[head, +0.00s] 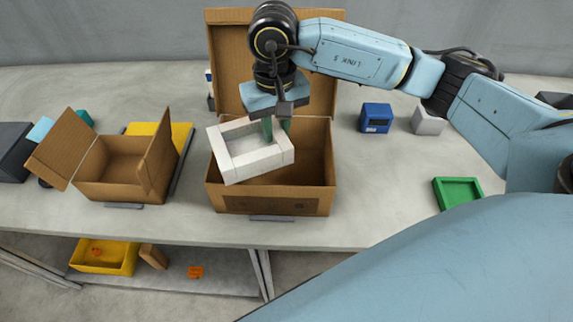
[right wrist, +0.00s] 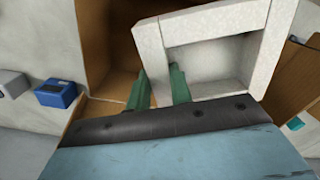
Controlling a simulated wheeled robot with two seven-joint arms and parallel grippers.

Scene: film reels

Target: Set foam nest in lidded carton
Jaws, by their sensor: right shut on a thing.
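The foam nest is a white rectangular frame (head: 232,168) with a hollow middle. It is tilted over the front left part of the lidded carton (head: 270,203), a brown box whose lid (head: 228,60) stands open at the back. In the right wrist view the fingers (right wrist: 160,88) meet the edge of the white nest (right wrist: 205,60). I cannot tell whether the nest touches the carton's rim. My left gripper is not in view.
A smaller open carton (head: 112,180) with raised flaps stands to the left, before a yellow item (head: 172,130). A blue box (head: 376,118), a grey-white block (head: 428,121) and a green tray (head: 457,192) lie to the right. The table right of the lidded carton is partly clear.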

